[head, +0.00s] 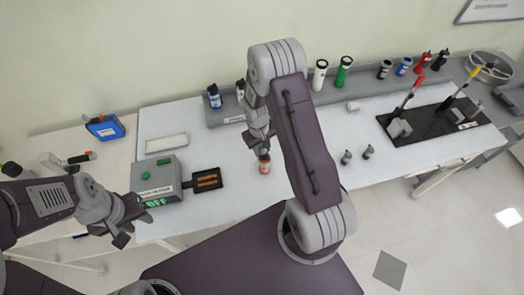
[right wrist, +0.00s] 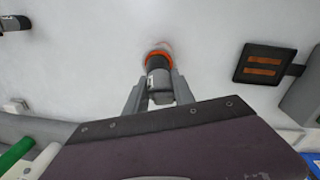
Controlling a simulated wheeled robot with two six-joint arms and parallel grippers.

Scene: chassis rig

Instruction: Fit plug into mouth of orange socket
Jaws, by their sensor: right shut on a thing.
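The orange socket (head: 264,166) stands on the white bench below my right gripper (head: 261,149). In the right wrist view my right gripper (right wrist: 160,92) is shut on a dark grey plug (right wrist: 157,82). The orange rim of the socket (right wrist: 158,54) shows around the far end of the plug. The plug is lined up with the socket or at its mouth; how deep it sits cannot be told. My left gripper (head: 130,228) is open and empty, in front of the grey box at the left.
A grey box (head: 158,182) with a green button and a black pad (head: 207,180) with orange strips lie left of the socket. Two small grey pieces (head: 357,155) stand to the right. A black tray (head: 430,121) with tools lies further right. Several bottles line the back shelf.

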